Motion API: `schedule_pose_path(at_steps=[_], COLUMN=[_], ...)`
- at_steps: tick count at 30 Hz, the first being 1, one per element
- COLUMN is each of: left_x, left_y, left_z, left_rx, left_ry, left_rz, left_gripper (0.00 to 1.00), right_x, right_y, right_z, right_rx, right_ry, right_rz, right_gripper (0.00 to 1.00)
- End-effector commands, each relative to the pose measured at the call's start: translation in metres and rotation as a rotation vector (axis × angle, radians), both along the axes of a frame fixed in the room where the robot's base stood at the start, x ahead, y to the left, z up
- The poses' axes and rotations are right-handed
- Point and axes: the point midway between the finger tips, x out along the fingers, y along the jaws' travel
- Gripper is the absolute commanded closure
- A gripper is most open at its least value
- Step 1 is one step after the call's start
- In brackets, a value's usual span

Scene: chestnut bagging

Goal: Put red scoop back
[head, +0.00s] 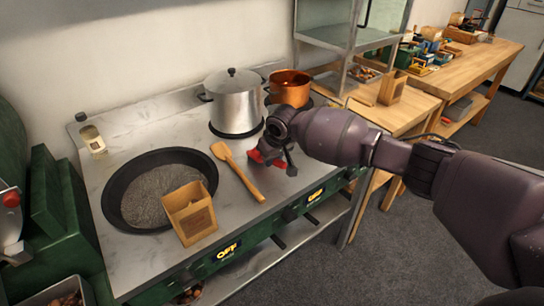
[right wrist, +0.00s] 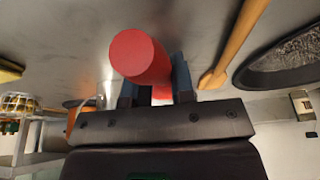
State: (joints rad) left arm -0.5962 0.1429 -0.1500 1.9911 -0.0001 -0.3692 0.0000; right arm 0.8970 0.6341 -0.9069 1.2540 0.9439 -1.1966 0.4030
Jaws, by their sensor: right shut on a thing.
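The red scoop (head: 256,155) is partly hidden under my right gripper (head: 275,160) in the head view, low over the stove top to the right of the wooden spatula. In the right wrist view the round red end of the scoop (right wrist: 140,55) sticks up between the blue fingers of my right gripper (right wrist: 155,82), which is shut on it. I cannot tell whether the scoop touches the stove top. My left gripper is not in view.
A wooden spatula (head: 238,171) lies left of the gripper. A silver pot (head: 236,101) and a copper pot (head: 290,88) stand behind. A wooden table (head: 415,110) is at the right.

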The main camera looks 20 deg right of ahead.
Motion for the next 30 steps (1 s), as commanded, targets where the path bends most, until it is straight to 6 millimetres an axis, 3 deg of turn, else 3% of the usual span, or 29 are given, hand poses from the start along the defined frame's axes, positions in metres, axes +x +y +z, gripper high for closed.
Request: schedule_pose_path(at_steps=[9,10,15,25,30], left_x=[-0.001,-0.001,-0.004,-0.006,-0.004], left_y=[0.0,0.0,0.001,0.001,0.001], left_z=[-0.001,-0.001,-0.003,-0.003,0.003], left_rx=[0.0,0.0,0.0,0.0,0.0], left_ry=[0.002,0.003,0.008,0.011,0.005], left_rz=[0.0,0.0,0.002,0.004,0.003], left_gripper=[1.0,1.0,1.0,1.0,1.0], right_x=[0.0,0.0,0.0,-0.001,-0.005], right_y=[0.0,0.0,0.0,0.0,-0.002], right_z=[-0.005,-0.005,-0.005,-0.003,0.016], right_rx=[0.001,0.001,0.001,0.0,0.002], right_ry=[-0.001,-0.001,-0.001,0.0,-0.003], right_rz=[0.0,0.0,0.0,0.0,-0.001], right_gripper=[1.0,0.74,0.48,0.47,0.47])
